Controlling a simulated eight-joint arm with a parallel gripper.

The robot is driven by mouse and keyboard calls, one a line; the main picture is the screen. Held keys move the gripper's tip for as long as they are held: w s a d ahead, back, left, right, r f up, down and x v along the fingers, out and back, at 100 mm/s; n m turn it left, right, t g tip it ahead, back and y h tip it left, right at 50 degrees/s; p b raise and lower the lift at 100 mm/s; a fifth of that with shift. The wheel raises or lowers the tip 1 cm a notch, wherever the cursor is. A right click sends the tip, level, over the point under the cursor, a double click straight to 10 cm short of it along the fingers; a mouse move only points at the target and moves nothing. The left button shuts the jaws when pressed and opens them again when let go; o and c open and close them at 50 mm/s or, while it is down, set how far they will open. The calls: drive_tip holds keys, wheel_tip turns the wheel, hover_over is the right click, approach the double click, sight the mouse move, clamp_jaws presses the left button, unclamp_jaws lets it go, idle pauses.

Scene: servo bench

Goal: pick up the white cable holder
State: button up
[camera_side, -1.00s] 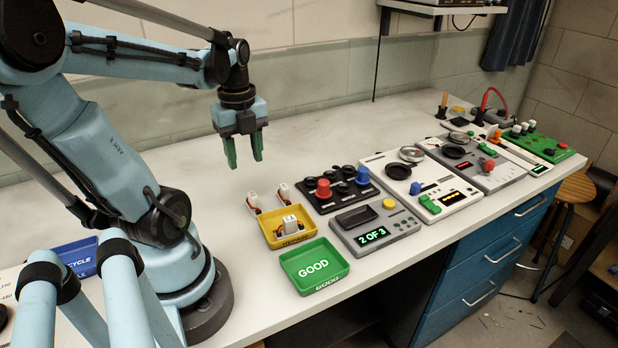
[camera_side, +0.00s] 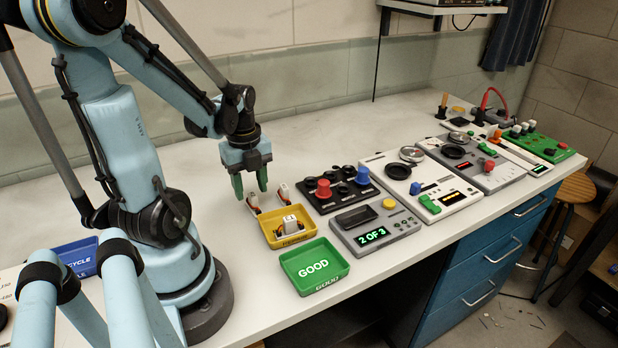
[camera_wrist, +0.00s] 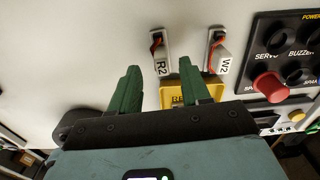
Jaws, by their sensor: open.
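Two small white upright pieces with orange-red cables stand on the bench behind a yellow tray. The left white piece, labelled R2 (camera_wrist: 162,66), also shows in the side view (camera_side: 252,201). The right one, labelled W2 (camera_wrist: 221,66), is there too (camera_side: 283,191). A third white piece (camera_side: 291,224) sits in the yellow tray. I cannot tell which of these is the cable holder. My gripper (camera_side: 251,190) is open and empty, its green fingers pointing down above the left white piece. In the wrist view, the R2 piece appears between the fingertips (camera_wrist: 159,68).
The yellow tray (camera_side: 270,238) and green GOOD tray (camera_side: 314,266) lie in front. To the right are a black panel with red and blue knobs (camera_side: 336,192) and a grey tester reading 2 OF 3 (camera_side: 400,222). The bench behind the gripper is clear.

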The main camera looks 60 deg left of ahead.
sight(253, 194)
drive_tip(key=shift+w+f, duration=0.15)
drive_tip(key=shift+f, duration=1.65)
clamp_jaws()
